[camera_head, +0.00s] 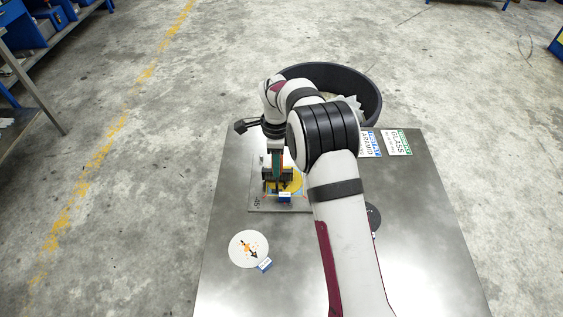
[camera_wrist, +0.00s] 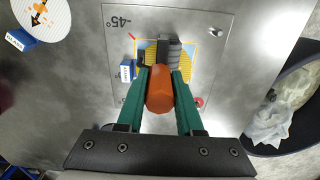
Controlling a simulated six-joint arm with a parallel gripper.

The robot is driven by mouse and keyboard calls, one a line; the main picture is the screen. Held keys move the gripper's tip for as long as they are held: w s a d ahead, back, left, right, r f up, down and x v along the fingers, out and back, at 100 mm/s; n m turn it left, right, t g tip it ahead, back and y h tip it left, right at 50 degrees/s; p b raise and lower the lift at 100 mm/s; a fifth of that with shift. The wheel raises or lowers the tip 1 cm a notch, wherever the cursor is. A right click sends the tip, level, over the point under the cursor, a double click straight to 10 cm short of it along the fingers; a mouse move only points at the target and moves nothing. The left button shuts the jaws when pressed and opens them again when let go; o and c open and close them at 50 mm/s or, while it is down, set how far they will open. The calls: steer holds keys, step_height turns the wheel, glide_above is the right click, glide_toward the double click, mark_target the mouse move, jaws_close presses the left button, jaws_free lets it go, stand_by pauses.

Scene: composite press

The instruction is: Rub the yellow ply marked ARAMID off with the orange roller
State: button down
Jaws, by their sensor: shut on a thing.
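My gripper (camera_wrist: 160,80) is shut on the orange handle of the roller (camera_wrist: 159,92); its green fingers lie on both sides. The roller's dark grey end (camera_wrist: 172,47) is over the yellow ply (camera_wrist: 190,48), and I cannot tell whether it is pressing on it. The yellow ply also shows in the head view (camera_head: 294,184), partly hidden by the gripper and roller. It lies on the grey plate (camera_head: 258,200) marked -45°. A small blue tag (camera_wrist: 127,70) is at the ply's edge; its lettering is too small to read.
A white disc (camera_head: 248,246) with an orange and black mark lies front left, with a blue tag (camera_head: 265,265). A dark disc (camera_head: 374,216) is partly behind my arm. ARAMID (camera_head: 371,144) and GLASS (camera_head: 398,142) cards lie back right. A black bin (camera_head: 367,92) holds crumpled film.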

step_height(320, 180, up, 7)
steer(key=shift+r, duration=0.1)
stand_by(0.4)
stand_by(0.3)
